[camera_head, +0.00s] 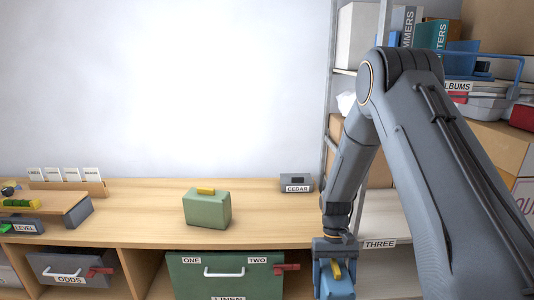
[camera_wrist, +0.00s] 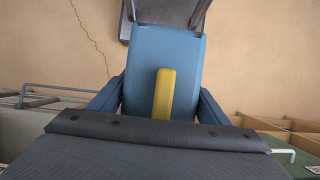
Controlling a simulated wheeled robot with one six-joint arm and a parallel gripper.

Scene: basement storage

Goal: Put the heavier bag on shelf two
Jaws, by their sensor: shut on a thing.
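A green bag (camera_head: 207,209) with a yellow handle stands upright on the wooden counter. My gripper (camera_head: 335,262) is at the lower right, shut on a blue bag (camera_head: 337,284) with a yellow handle. The blue bag (camera_wrist: 190,70) fills the middle of the wrist view, between the two fingers, with open floor beneath. It hangs in front of the shelf unit. One shelf board (camera_head: 382,222) shows behind my arm, and a label reading THREE (camera_head: 379,244) is on its lower edge. I see no shelf label for two.
A grey CEDAR box (camera_head: 296,183) sits at the counter's right end. Below are an ODDS drawer (camera_head: 72,267) and a green LINEN chest (camera_head: 226,277) marked ONE and TWO. A small balance-like wooden stand (camera_head: 45,205) is at the left. Boxes crowd the upper shelves.

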